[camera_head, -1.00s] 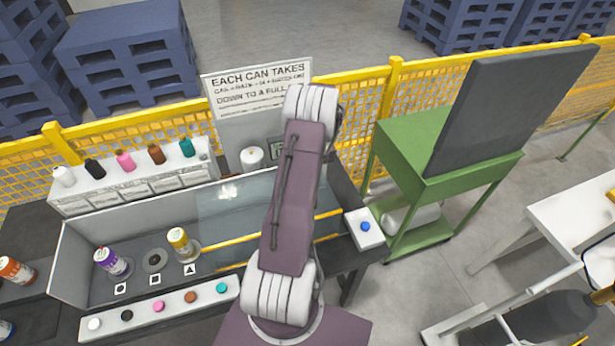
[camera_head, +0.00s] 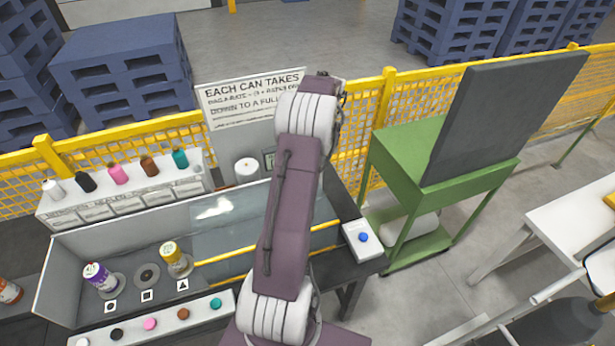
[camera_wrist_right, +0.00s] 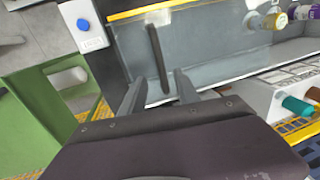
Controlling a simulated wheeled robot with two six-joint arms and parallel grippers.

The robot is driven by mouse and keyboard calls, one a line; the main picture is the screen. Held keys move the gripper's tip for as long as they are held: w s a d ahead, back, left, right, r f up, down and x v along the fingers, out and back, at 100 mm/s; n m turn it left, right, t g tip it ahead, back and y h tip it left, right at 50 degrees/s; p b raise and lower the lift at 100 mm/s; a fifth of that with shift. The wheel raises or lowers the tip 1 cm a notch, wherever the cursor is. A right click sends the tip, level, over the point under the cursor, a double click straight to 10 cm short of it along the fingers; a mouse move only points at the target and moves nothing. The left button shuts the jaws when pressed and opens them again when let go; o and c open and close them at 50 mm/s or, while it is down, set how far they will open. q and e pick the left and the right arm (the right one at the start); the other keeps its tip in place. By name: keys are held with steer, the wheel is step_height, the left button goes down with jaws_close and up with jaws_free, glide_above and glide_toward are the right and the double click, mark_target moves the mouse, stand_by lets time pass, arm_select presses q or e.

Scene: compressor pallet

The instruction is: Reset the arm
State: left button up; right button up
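My right arm (camera_head: 288,210) rises from the bottom middle of the head view and reaches over the grey tray bench (camera_head: 215,280). Its gripper is hidden there behind the arm links. In the right wrist view, my right gripper (camera_wrist_right: 160,90) shows two dark fingers spread apart with nothing between them. Beyond the fingers are the bench's grey trough and a dark bar (camera_wrist_right: 158,60). My left gripper is in neither view.
A purple-labelled can (camera_head: 100,280) and a yellow can (camera_head: 175,259) stand in the trough. A blue-button box (camera_head: 363,240) is at the bench's right end. A green stand (camera_head: 430,165) is to the right. Coloured bottles (camera_head: 118,173) line the back, before a yellow fence (camera_head: 370,140).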

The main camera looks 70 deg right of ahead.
steer(key=shift+w, duration=0.1)
stand_by(0.6)
steer(key=w+a+r+n+b, duration=0.2)
steer(key=w+a+n, duration=0.3)
steer(key=w, duration=0.8)
steer(key=w+a+n+g+b, duration=0.1)
steer(key=w+a+n, duration=0.1)
steer(key=w+a, duration=0.35)
steer(key=w+a+n, duration=0.1)
steer(key=w+a, duration=0.2)
steer(key=a, duration=0.6)
steer(key=s+a+f+n+b, duration=0.1)
steer(key=a+f+n, duration=0.1)
steer(key=a, duration=0.8)
steer(key=s+a+f+n+b, duration=0.1)
steer(key=a+f+n, duration=0.2)
steer(key=a, duration=0.7)
steer(key=s+a+f+m+h, duration=0.1)
steer(key=s+a+f+m, duration=0.2)
steer(key=s+f, duration=0.2)
steer(key=shift+s+a+f+t, duration=0.15)
steer(key=shift+s+f+t, duration=0.2)
steer(key=shift+s, duration=0.55)
